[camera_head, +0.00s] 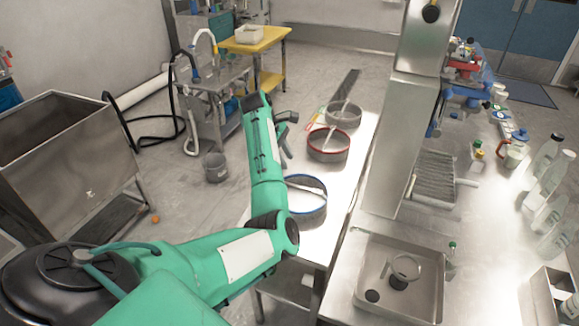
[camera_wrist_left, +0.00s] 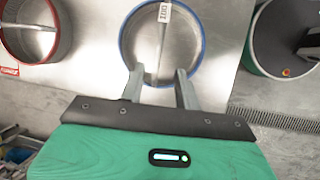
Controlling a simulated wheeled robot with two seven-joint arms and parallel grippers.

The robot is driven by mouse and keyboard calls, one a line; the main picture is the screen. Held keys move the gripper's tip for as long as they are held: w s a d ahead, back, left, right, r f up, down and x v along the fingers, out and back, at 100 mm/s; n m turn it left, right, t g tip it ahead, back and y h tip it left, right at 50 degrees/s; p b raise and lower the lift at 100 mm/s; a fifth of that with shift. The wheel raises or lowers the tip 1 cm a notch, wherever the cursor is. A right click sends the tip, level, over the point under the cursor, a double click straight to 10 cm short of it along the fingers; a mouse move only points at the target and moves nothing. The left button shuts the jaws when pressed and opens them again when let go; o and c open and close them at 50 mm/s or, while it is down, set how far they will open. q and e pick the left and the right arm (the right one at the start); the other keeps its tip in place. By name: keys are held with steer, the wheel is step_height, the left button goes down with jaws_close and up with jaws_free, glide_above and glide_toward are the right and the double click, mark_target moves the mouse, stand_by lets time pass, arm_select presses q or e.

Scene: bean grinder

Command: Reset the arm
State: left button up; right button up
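My left arm comes in from the lower left in the head view, and its gripper (camera_head: 286,140) is partly hidden behind the forearm. In the left wrist view its two fingers (camera_wrist_left: 160,78) stand apart with nothing held between them. They overlap the near rim of a round blue-rimmed container (camera_wrist_left: 203,45); whether they touch it I cannot tell. This container also shows in the head view (camera_head: 306,214), on the steel table beside my forearm. My right gripper is in neither view.
A red-rimmed container (camera_head: 328,156) and a dark-rimmed one (camera_head: 343,120) stand farther along the table (camera_head: 345,185). A steel column (camera_head: 408,130) rises to the right. A sink (camera_head: 425,275) and bottles line the right counter. A steel bin (camera_head: 75,165) stands left.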

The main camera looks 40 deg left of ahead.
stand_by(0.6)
arm_select(q)
steer(key=s+d+f+m+y, duration=0.1)
steer(key=s+f+m+y, duration=0.1)
steer(key=s, duration=0.3)
steer(key=s+d+f+m+y, duration=0.1)
steer(key=s+f+m+y, duration=0.1)
steer(key=s+f+m, duration=0.2)
steer(key=s+d+f+m+y, duration=0.1)
steer(key=s+f+m, duration=0.1)
steer(key=s+f, duration=0.3)
steer(key=shift+s+f+m+y, duration=0.25)
steer(key=shift+s+m+y, duration=0.15)
steer(key=shift+s, duration=0.3)
steer(key=s+d+f+m+t+h, duration=0.1)
steer(key=s+d+m+h, duration=0.1)
steer(key=s+d+m, duration=1.65)
steer(key=s+d+f+n+g, duration=0.1)
steer(key=s+d+f+n, duration=0.15)
steer(key=f, duration=1.25)
steer(key=s+d+f+n, duration=0.1)
steer(key=s+f+n, duration=0.15)
steer(key=f, duration=1.25)
steer(key=s+a+f, duration=0.2)
steer(key=s+f, duration=0.8)
steer(key=s+a+f+g, duration=0.1)
steer(key=s+a+f, duration=0.1)
steer(key=s+f, duration=0.8)
steer(key=shift+f+g, duration=0.25)
steer(key=shift+g, duration=0.05)
